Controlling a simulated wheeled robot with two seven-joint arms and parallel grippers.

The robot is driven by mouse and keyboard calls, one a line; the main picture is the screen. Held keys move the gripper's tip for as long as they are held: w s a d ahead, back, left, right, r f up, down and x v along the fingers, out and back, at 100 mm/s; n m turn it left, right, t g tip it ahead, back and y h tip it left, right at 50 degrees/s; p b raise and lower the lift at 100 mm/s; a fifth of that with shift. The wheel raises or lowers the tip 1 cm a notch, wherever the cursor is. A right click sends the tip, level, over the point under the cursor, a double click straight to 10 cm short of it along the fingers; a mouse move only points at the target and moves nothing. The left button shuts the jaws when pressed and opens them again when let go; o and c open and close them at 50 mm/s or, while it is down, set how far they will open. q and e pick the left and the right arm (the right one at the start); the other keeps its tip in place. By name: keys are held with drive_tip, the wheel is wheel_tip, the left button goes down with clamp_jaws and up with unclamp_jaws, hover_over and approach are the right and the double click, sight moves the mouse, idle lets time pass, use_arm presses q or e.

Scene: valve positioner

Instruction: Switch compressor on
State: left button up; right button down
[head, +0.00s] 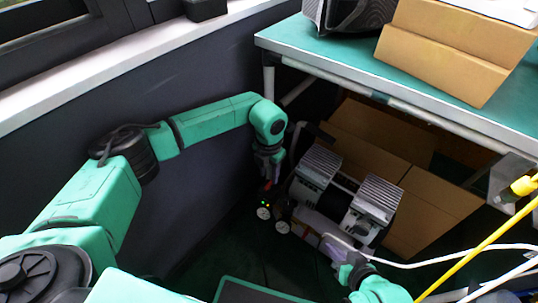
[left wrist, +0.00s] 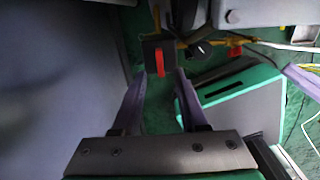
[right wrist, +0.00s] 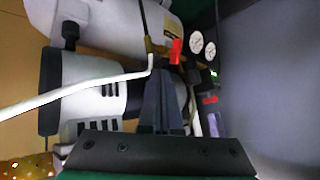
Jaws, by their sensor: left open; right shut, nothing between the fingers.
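The compressor (head: 318,168), with two ribbed grey motor heads and two white round gauges (head: 263,212), stands on the floor under the table. In the left wrist view a red switch (left wrist: 160,62) sits on a black box. My left gripper (left wrist: 161,75) is open, its fingertips on either side of the switch's lower end; contact cannot be told. My right gripper (right wrist: 165,75) is shut and empty, beside the compressor. A red part (right wrist: 176,50) shows just beyond its tips, near the gauges (right wrist: 202,45). In the head view both gripper tips are small and partly hidden.
A green-topped table (head: 330,50) overhangs the compressor. Cardboard boxes (head: 430,205) stand behind it. A dark wall (head: 200,160) lies close on the left. A white hose (head: 430,262) and a yellow cable (head: 475,255) run at the right.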

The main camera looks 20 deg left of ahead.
sight(269, 184)
use_arm(q)
wheel_tip(269, 184, up, 10)
drive_tip(key=p, duration=0.2)
use_arm(e)
drive_tip(key=s+d+r+g+h, duration=0.2)
drive_tip(key=d+r+g, duration=0.1)
drive_tip(key=d, duration=0.2)
drive_tip(key=shift+s+d, duration=0.2)
drive_tip(key=shift+d, duration=0.05)
use_arm(q)
drive_tip(key=shift+f, duration=0.15)
